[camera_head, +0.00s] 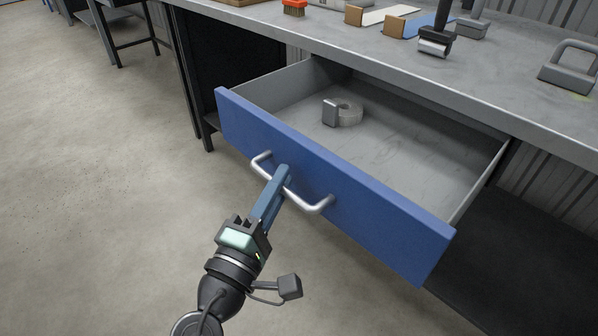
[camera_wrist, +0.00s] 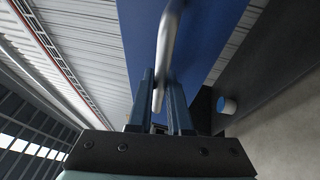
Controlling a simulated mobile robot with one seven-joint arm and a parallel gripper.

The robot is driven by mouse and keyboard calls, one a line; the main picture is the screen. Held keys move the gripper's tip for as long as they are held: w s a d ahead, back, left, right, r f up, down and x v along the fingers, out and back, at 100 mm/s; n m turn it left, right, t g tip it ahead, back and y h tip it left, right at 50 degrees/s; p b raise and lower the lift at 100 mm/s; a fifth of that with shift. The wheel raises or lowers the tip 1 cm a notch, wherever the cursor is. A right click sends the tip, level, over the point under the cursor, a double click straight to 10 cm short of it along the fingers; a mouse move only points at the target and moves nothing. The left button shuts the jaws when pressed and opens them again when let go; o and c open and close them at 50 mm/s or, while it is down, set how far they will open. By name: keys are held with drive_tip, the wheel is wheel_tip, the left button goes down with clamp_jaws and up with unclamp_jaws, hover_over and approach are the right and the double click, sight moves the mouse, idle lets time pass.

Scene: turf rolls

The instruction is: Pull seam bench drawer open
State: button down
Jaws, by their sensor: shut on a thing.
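The seam bench drawer (camera_head: 330,184) has a blue front and grey inside, and it stands well out from under the bench top in the head view. A silver bar handle (camera_head: 318,206) is fixed across its front. My gripper (camera_head: 282,176) is shut on the handle near its middle. In the wrist view the handle (camera_wrist: 168,45) passes between my two fingers (camera_wrist: 164,95), with the blue drawer front (camera_wrist: 205,40) behind it. The fingers hide part of the handle.
A grey tape-like roll (camera_head: 348,112) lies inside the drawer. The grey bench top (camera_head: 330,35) carries an orange brush (camera_head: 294,8), a black-handled roller (camera_head: 436,42) and a grey handled block (camera_head: 570,72). The concrete floor (camera_head: 90,200) left of the drawer is clear.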

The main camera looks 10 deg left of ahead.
drive_tip(key=shift+s+a, duration=0.35)
drive_tip(key=shift+s, duration=0.15)
drive_tip(key=c, duration=0.8)
unclamp_jaws()
drive_tip(key=shift+c, duration=0.2)
drive_tip(key=v, duration=1.3)
drive_tip(key=shift+p, duration=0.35)
drive_tip(key=shift+f, duration=0.15)
